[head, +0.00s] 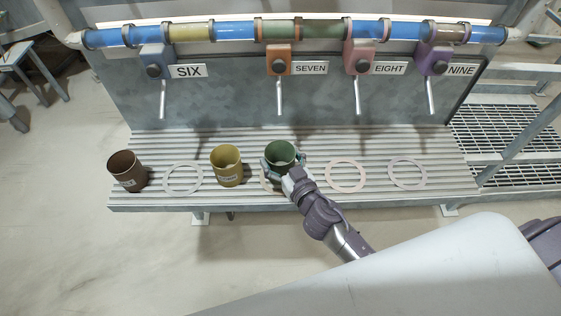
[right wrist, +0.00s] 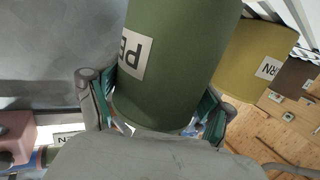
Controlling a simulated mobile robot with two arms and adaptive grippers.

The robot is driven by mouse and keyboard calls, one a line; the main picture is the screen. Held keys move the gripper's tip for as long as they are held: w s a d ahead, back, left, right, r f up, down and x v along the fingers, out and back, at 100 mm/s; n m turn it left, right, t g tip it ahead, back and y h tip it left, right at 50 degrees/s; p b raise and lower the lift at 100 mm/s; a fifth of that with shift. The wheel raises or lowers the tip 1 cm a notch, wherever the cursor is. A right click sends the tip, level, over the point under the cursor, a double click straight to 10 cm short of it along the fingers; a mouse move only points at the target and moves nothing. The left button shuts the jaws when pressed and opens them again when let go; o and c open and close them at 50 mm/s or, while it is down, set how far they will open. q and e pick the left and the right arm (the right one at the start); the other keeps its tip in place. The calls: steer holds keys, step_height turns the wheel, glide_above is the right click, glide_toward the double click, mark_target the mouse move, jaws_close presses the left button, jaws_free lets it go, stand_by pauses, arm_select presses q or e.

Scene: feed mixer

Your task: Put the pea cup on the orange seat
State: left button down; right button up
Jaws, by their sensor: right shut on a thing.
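The pea cup (head: 281,156) is dark green and open at the top; its white label, partly cut off, reads "PE" in the right wrist view (right wrist: 175,65). My right gripper (head: 283,168) is shut around it, with a finger on each side in the right wrist view (right wrist: 155,105). The orange seat (head: 266,183) is a thin flat ring on the ribbed bench below the tap marked SEVEN. The cup and gripper hide most of the ring. Whether the cup touches the bench or hangs just above it, I cannot tell. My left gripper is not in view.
A yellow cup (head: 228,166) stands close left of the green cup, and a brown cup (head: 127,171) at the bench's left end. Empty rings lie left (head: 183,192) and right (head: 346,190) of it, and farther right (head: 407,188). Tap spouts (head: 280,98) hang behind the cups.

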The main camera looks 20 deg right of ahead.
steer(key=shift+f, duration=0.85)
steer(key=shift+f+b, duration=0.15)
steer(key=shift+b, duration=0.2)
steer(key=o, duration=1)
steer(key=shift+o, duration=0.2)
